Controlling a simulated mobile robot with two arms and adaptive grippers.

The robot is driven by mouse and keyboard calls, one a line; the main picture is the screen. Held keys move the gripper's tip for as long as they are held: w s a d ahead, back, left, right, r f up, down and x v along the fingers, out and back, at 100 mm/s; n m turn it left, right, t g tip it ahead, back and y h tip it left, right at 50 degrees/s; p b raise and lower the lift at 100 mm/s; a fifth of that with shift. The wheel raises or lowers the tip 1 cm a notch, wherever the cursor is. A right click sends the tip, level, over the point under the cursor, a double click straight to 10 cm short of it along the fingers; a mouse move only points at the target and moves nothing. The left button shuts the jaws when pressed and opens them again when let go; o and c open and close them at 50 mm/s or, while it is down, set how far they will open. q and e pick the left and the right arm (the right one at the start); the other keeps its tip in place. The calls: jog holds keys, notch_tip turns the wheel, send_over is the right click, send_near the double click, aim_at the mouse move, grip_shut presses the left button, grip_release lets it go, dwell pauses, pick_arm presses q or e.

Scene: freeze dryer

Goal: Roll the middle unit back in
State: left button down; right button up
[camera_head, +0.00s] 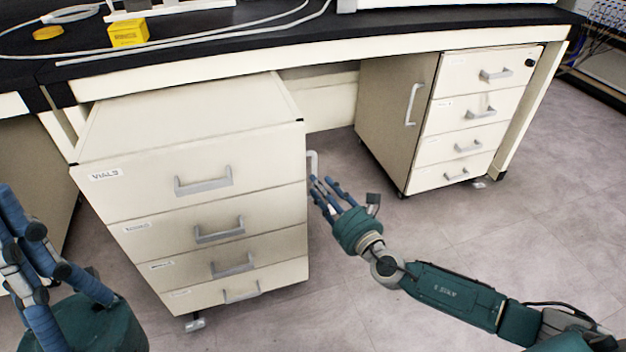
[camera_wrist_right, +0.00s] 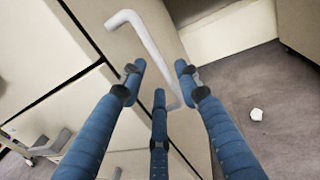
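The cream drawer unit labelled VIALS (camera_head: 150,200) stands pulled out from under the bench, its front well ahead of the bench edge. It has several drawers with grey handles, all shut. A pale side handle (camera_head: 313,162) sits on its right side. My right gripper (camera_head: 323,184) is beside that side, at the handle. In the right wrist view the handle (camera_wrist_right: 150,42) runs down between the spread blue fingers (camera_wrist_right: 160,78); contact cannot be told. My left gripper (camera_head: 65,235) is open and empty at the left edge, left of the unit.
A second drawer unit (camera_head: 465,130) stands under the bench at right, with its own side handle. The black-topped bench (camera_head: 310,42) runs above both. A yellow box (camera_head: 128,33) and cables lie on it.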

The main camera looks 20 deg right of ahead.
jog(key=x, duration=0.4)
jog(key=shift+w+a+b, duration=0.1)
jog(key=shift+w+b, duration=0.25)
jog(key=shift+w, duration=0.05)
grip_shut()
